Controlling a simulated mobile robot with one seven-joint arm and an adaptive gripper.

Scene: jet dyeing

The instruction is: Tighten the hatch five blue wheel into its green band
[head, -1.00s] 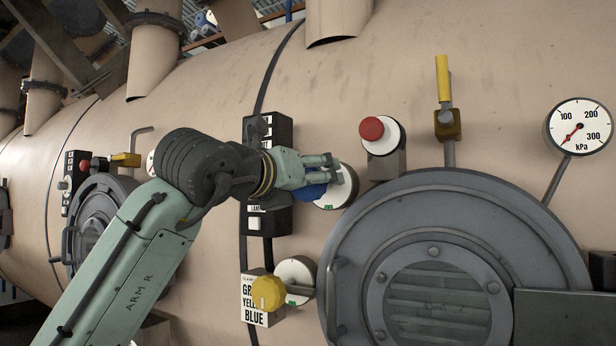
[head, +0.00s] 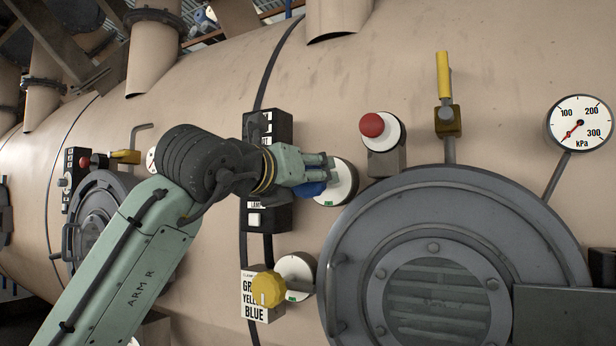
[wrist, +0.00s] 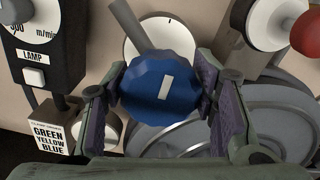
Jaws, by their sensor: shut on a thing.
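The blue wheel (wrist: 158,84) fills the middle of the wrist view, with a white mark on its face. My gripper (wrist: 165,95) is shut on it, one finger on each side. In the head view my gripper (head: 318,172) hides most of the blue wheel (head: 308,189). Behind the wheel is a white round dial (head: 343,182), also in the wrist view (wrist: 143,38). A small green mark shows at the dial's lower edge in the head view. I cannot tell whether the wheel's pointer lies in that band.
A yellow knob (head: 269,289) with a white dial sits below, beside a GREEN YELLOW BLUE sign (head: 254,310). A red button (head: 372,125) and a yellow-handled valve (head: 444,80) stand above the round grey hatch (head: 345,250). A kPa gauge (head: 581,122) is at right.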

